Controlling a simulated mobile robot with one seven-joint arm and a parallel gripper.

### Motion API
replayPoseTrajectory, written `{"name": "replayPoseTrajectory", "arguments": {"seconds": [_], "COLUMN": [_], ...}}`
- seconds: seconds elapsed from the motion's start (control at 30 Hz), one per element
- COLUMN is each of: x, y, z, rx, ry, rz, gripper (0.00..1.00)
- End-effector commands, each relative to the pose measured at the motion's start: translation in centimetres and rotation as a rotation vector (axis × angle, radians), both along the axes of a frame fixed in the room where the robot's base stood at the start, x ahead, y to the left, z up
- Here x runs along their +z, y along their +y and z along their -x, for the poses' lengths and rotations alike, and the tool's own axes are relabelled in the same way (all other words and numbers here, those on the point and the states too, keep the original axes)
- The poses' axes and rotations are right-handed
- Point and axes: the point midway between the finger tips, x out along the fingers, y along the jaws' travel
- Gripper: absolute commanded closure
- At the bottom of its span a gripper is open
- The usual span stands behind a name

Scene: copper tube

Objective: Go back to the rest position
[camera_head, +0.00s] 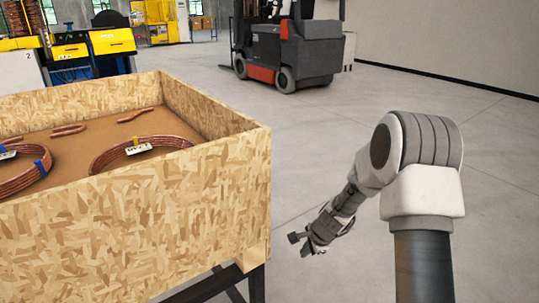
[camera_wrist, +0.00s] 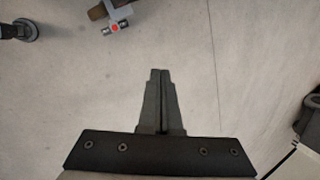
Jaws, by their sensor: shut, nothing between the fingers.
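My gripper (camera_head: 312,246) hangs low to the right of the wooden box, apart from it, over bare floor. In the wrist view its two dark fingers (camera_wrist: 160,72) are together with nothing between them. My arm is folded, with the forearm reaching down and to the left from the elbow. The copper tubes stay in the box: a coil with a tag (camera_head: 112,156), another coil with a blue band (camera_head: 30,178) at the left edge, and short bent pieces (camera_head: 68,130) behind them.
The chipboard box (camera_head: 180,215) on a dark stand fills the left side, its right corner near my gripper. A forklift (camera_head: 290,50) stands at the back. Yellow and blue machines (camera_head: 90,45) stand back left. The grey floor (camera_head: 310,130) between is clear.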

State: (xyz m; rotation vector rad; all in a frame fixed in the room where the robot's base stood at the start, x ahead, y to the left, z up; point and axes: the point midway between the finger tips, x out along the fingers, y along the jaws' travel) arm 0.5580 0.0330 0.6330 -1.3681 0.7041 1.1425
Motion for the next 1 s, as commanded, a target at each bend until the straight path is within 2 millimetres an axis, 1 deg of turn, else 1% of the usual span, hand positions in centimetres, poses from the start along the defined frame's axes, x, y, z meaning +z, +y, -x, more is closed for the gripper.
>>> {"name": "replayPoseTrajectory", "arguments": {"seconds": [0.03,0.1,0.17,0.2,0.3,0.37,0.4,0.5,0.57,0.7,0.77,0.9,1.0], "x": [2.5,5.3,7.6,9.1,12.7,14.7,16.0,18.9,20.6,23.9,25.1,27.4,28.6], "y": [0.2,0.4,0.6,0.7,0.9,1.0,1.0,1.1,1.0,0.7,0.5,0.0,-0.6], "z": [0.2,0.9,1.6,2.1,3.7,4.9,5.6,7.9,9.3,12.8,14.5,18.4,21.2], "rx": [0.053,0.130,0.195,0.238,0.343,0.404,0.445,0.542,0.598,0.724,0.775,0.890,0.966], "ry": [-0.027,-0.053,-0.075,-0.090,-0.122,-0.141,-0.153,-0.180,-0.194,-0.224,-0.235,-0.253,-0.261], "rz": [0.017,0.043,0.066,0.082,0.126,0.154,0.174,0.225,0.257,0.336,0.371,0.455,0.517], "gripper": [1.00,1.00,1.00,1.00,1.00,1.00,1.00,1.00,1.00,1.00,1.00,1.00,1.00]}}
